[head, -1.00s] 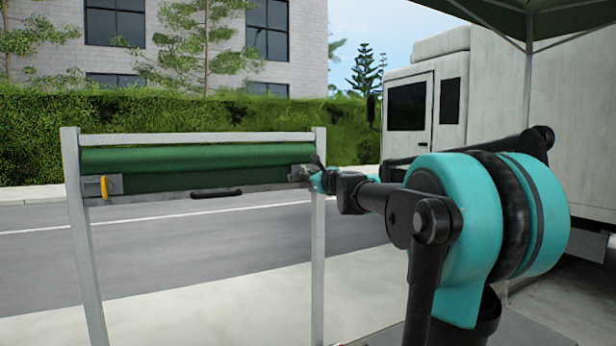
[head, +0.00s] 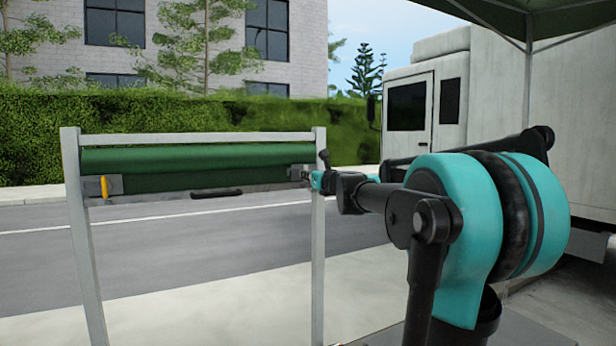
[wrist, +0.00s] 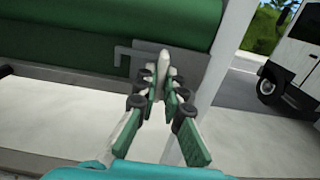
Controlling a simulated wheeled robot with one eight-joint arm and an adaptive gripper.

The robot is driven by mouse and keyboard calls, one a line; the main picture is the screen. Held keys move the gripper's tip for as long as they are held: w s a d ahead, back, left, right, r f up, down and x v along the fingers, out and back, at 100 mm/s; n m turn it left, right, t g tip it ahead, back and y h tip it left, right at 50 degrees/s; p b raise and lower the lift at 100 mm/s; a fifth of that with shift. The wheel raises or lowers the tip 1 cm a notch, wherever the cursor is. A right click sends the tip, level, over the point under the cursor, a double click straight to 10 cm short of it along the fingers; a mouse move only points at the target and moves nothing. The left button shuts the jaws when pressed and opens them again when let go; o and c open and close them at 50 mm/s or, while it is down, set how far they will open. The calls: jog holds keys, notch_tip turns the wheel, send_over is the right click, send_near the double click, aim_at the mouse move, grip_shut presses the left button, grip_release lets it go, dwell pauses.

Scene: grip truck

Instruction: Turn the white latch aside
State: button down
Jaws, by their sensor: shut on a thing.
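The white latch (wrist: 165,62) stands between my fingertips in the wrist view, in front of a grey bracket plate (wrist: 135,58) at the right end of the green roll. My gripper (wrist: 160,84) is shut on the latch, with its green-padded fingers on either side. In the head view my gripper (head: 309,176) is at the right post, and the latch is too small and covered to make out there.
A green roll (head: 190,158) hangs in a pale frame with a left post (head: 82,230) and right post (head: 318,270). A yellow latch (head: 104,187) sits at the left end; a black handle (head: 215,192) is at the middle of the lower bar. A truck (head: 430,100) stands right.

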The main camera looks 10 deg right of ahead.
jog(key=c, duration=1.6)
grip_release()
jog(key=shift+c, duration=0.2)
jog(key=v, duration=1.2)
jog(key=s+a+f+n+g, duration=0.25)
jog(key=f+n, duration=0.35)
jog(key=f, duration=0.3)
jog(key=s+a+f+n+g+y, duration=0.1)
jog(key=s+a+f+n+g, duration=0.2)
jog(key=f+n, duration=0.4)
jog(key=s+a+f+n+g, duration=0.25)
jog(key=s+f+n, duration=0.25)
jog(key=f, duration=0.5)
jog(key=s+d+f+n+g+h, duration=0.2)
jog(key=s+d+f+n+h, duration=0.1)
jog(key=s+f+n, duration=0.4)
jog(key=s+d+f+n+g+h, duration=0.3)
jog(key=s+d+f+n, duration=0.2)
jog(key=s+f, duration=0.7)
notch_tip(320, 180, down, 4)
jog(key=n, duration=0.2)
jog(key=shift+d+n+h, duration=0.25)
jog(key=shift+n+h, duration=0.05)
